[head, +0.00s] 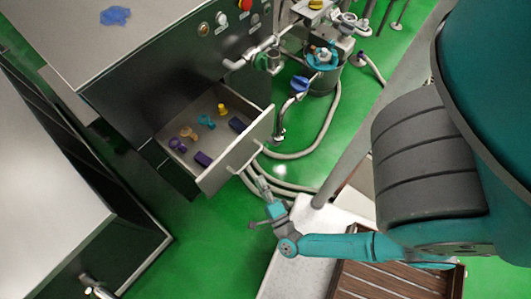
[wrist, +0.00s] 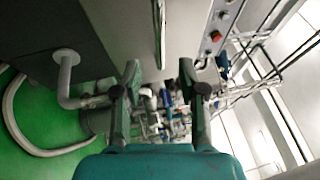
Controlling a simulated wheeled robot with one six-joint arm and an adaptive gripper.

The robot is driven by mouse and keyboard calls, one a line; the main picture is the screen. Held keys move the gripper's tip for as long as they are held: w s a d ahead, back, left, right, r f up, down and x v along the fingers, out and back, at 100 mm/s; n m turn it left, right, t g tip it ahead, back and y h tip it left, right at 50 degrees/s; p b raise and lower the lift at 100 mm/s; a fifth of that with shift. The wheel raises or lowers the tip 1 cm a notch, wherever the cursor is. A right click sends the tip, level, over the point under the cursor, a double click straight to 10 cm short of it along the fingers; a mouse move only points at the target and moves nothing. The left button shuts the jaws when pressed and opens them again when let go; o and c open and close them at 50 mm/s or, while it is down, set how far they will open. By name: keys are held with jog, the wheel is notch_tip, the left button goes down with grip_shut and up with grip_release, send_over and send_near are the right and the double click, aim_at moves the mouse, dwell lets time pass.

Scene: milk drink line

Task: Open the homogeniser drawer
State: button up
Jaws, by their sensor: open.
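The homogeniser drawer (head: 205,178) is pulled out of the dark machine body in the head view, its inside showing. Its pale front panel (head: 238,152) faces my arm, with a bar handle (head: 240,168) on it. My gripper (head: 259,206) is just outside the front, to the lower right of the handle, and looks apart from it. In the wrist view my gripper (wrist: 160,78) has its two fingers spread with nothing held between them. A thin upright bar (wrist: 161,32) on a grey panel shows beyond the fingertips; it looks like the handle.
Several small purple, teal, yellow and tan pieces (head: 207,122) lie in the drawer. Hoses (head: 325,135) curve over the green floor near the drawer's right side. A blue cloth (head: 115,15) lies on the machine top. A brown slatted crate (head: 385,282) sits below my arm.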

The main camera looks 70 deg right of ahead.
jog(key=v, duration=0.2)
jog(key=shift+s+a, duration=0.2)
jog(key=shift+a, duration=0.05)
dwell(0.3)
jog(key=shift+s+f, duration=0.1)
jog(key=shift+s, duration=0.1)
dwell(0.7)
jog(key=s+a+r+n+y, duration=0.3)
jog(key=r+n+y, duration=0.1)
jog(key=r+n, duration=0.4)
jog(key=s+a+r+n+y, duration=0.3)
jog(key=r+n+y, duration=0.1)
jog(key=r+n, duration=0.4)
jog(key=s+a+r+n+y, duration=0.3)
jog(key=a+r+n+y, duration=0.1)
jog(key=r+n, duration=0.5)
jog(key=shift+n+g+y, duration=0.3)
jog(key=shift+n+g, duration=0.1)
jog(key=shift+n, duration=0.4)
